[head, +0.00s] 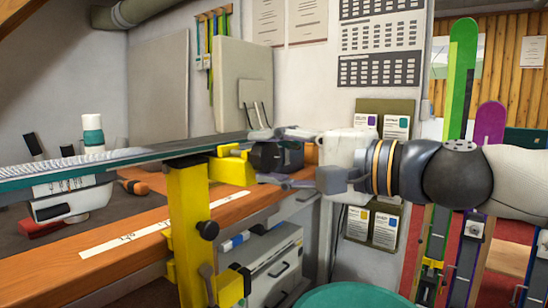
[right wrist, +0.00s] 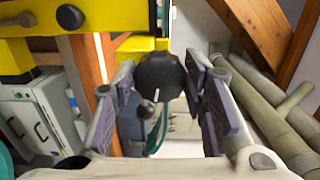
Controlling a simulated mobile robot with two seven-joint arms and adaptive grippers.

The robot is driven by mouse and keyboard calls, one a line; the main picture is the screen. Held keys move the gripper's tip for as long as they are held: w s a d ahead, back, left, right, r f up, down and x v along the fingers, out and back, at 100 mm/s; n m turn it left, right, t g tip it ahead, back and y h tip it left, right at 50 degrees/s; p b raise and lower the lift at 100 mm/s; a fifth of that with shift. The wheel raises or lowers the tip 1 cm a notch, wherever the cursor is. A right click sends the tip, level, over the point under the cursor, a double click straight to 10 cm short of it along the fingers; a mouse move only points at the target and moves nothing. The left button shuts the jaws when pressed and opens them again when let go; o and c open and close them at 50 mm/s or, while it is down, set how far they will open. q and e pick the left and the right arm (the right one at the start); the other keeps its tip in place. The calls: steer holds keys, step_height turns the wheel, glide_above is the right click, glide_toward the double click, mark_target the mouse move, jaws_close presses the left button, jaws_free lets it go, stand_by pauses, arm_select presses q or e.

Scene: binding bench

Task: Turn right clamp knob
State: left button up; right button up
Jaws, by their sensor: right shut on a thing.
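The right clamp is a yellow frame (head: 188,215) fixed at the bench edge, with a yellow block (head: 232,170) on its right side. Its dark round knob (head: 268,155) sits at the end of that block. My right gripper (head: 277,158) comes in from the right and is shut on the knob, one finger above and one below in the head view. In the right wrist view the lobed black knob (right wrist: 160,77) stands between the purple finger pads, its white mark low on the face. A ski (head: 110,165) lies across the clamp top. My left gripper is not in view.
The wooden bench (head: 135,235) carries an iron (head: 70,203) and an orange-handled tool (head: 133,187). A grey drawer cabinet (head: 270,262) stands under it. Upright skis (head: 462,80) stand at the right, and a green round top (head: 355,295) is low in front.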

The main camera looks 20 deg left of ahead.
steer(key=shift+n, duration=0.6)
steer(key=o, duration=1.2)
steer(key=shift+c, duration=0.2)
steer(key=v, duration=1.2)
